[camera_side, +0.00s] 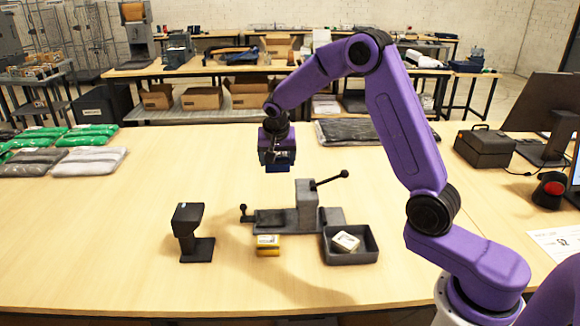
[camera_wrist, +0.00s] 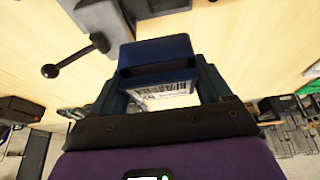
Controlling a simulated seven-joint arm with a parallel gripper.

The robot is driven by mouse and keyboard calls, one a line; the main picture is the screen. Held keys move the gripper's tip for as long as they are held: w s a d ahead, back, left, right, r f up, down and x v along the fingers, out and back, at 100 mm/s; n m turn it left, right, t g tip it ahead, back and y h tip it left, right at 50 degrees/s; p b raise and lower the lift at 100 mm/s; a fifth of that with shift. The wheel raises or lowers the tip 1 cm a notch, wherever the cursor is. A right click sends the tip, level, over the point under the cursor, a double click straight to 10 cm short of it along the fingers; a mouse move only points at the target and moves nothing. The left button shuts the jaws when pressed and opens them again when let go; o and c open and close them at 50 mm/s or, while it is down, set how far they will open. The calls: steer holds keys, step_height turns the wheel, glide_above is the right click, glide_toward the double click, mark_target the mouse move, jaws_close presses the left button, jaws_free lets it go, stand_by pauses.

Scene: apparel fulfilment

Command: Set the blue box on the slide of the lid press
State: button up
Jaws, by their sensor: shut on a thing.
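The blue box (camera_side: 280,165) is held by my gripper (camera_side: 277,160), high above the table and behind the lid press in the side view. In the wrist view the blue box (camera_wrist: 155,55) sits between the two fingers of my gripper (camera_wrist: 160,80), with a white barcode label on it. The lid press (camera_side: 306,205) is a grey machine with an upright block and a black ball-ended lever. Its low slide (camera_side: 270,216) reaches to the left and looks empty. Part of the press (camera_wrist: 100,20) shows at the top of the wrist view.
A grey tray (camera_side: 350,257) with a white-topped item (camera_side: 345,241) stands front right of the press. A yellow box (camera_side: 267,250) sits in front of the slide. A black scanner stand (camera_side: 191,234) is at left. Bagged garments (camera_side: 88,160) lie far left.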

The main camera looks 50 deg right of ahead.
steer(key=w, duration=0.4)
steer(key=shift+w+d+f, duration=0.1)
steer(key=shift+d+f, duration=0.05)
steer(key=shift+f, duration=5)
steer(key=shift+w+d+f, duration=0.1)
steer(key=shift+d+f, duration=0.05)
steer(key=shift+f, duration=4.95)
steer(key=o, duration=1.3)
steer(key=v, duration=1.7)
steer(key=shift+r, duration=0.25)
steer(key=shift+s+d, duration=0.1)
steer(key=shift+s, duration=0.05)
